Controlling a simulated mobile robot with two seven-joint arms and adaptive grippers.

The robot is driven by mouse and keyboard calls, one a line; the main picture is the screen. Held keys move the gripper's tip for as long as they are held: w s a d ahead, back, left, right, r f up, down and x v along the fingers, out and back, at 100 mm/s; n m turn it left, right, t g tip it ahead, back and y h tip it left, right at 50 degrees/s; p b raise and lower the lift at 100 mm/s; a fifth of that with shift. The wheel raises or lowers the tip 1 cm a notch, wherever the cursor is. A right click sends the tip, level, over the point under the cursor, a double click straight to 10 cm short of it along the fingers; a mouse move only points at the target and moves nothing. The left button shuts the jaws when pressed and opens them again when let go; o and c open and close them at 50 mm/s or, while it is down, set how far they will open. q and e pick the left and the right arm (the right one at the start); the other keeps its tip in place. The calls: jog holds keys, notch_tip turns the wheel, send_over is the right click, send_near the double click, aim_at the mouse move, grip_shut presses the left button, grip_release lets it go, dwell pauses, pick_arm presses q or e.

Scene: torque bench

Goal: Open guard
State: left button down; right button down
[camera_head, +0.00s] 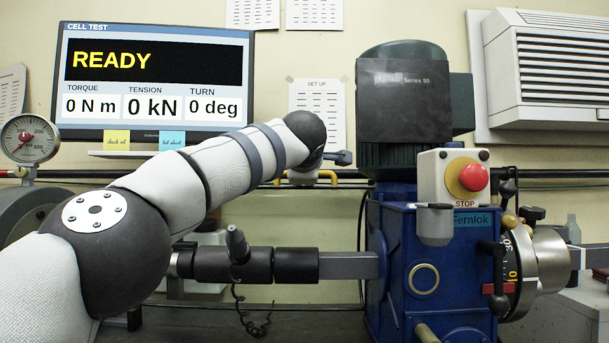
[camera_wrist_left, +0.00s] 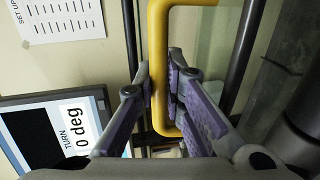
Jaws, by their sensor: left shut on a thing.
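A yellow bar handle (camera_wrist_left: 158,45) runs through the left wrist view, bent at its ends. It is likely the guard's handle. My left gripper (camera_wrist_left: 161,92) is shut on it, one purple-padded finger on each side. In the head view short pieces of the yellow handle (camera_head: 331,176) show beneath my left wrist, in front of the back wall. My left arm hides most of the handle, and the fingers are hard to make out there. The guard panel itself is hard to make out. My right gripper is in neither view.
A blue machine (camera_head: 394,260) with a red stop button (camera_head: 473,177) stands right of my left arm. A monitor (camera_head: 153,80) reading READY hangs at the left. A dark horizontal shaft (camera_head: 297,265) lies below the arm. Dark pipes run along the wall.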

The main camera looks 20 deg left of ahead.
pick_arm(q)
jog(key=shift+r, duration=0.1)
jog(key=c, duration=1.9)
grip_release()
jog(key=shift+s, duration=0.15)
jog(key=shift+c, duration=0.2)
jog(key=v, duration=1.2)
